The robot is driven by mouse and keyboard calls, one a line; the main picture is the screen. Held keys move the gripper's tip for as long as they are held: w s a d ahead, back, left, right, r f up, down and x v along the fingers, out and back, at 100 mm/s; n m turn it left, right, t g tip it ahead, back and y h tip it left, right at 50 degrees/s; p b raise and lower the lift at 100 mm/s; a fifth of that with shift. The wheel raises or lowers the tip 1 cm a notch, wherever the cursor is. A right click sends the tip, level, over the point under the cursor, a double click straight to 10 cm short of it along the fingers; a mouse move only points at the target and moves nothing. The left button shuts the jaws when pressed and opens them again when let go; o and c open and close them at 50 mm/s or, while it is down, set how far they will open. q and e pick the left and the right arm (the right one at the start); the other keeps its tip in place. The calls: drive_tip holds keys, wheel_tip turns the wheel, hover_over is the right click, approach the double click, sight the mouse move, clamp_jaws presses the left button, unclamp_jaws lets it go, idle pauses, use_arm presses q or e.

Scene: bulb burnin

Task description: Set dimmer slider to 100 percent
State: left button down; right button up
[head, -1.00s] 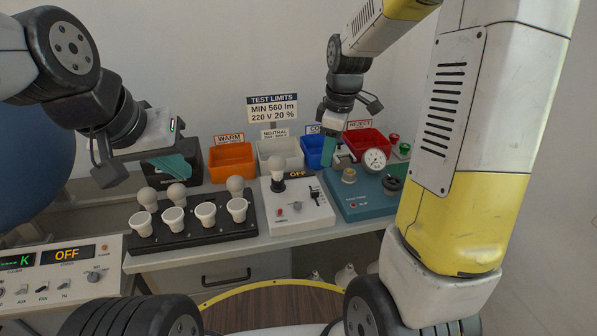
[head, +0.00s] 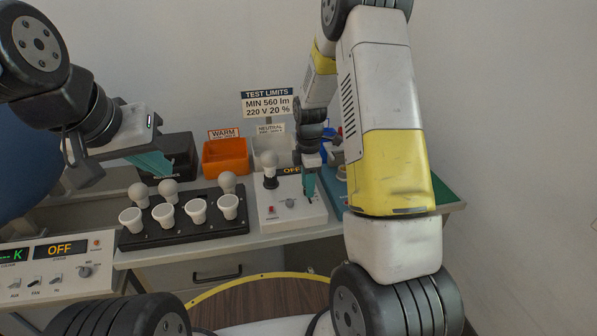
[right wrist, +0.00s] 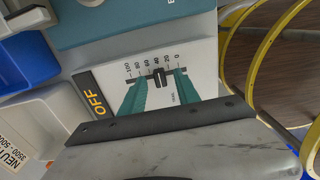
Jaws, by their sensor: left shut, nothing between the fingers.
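The dimmer slider (right wrist: 159,77) is a black knob on a dark slot in the white test box (right wrist: 203,65), near the 40 mark of a 0 to 100 scale. My right gripper (right wrist: 160,88) is open, with one teal finger on each side of the knob; contact cannot be told. In the head view my right gripper (head: 309,186) points down over the right part of the white test box (head: 290,215) and hides the slider. The box display (head: 291,170) reads OFF. My left gripper (head: 152,163) is shut and empty, above the left back of the bench.
A bulb (head: 270,168) stands on the test box. Orange (head: 226,158) and white (head: 270,150) bins stand behind. A teal fixture (right wrist: 130,20) lies beside the box.

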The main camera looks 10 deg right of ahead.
drive_tip(key=shift+f, duration=0.25)
drive_tip(key=shift+c, duration=0.2)
clamp_jaws()
idle(1.1)
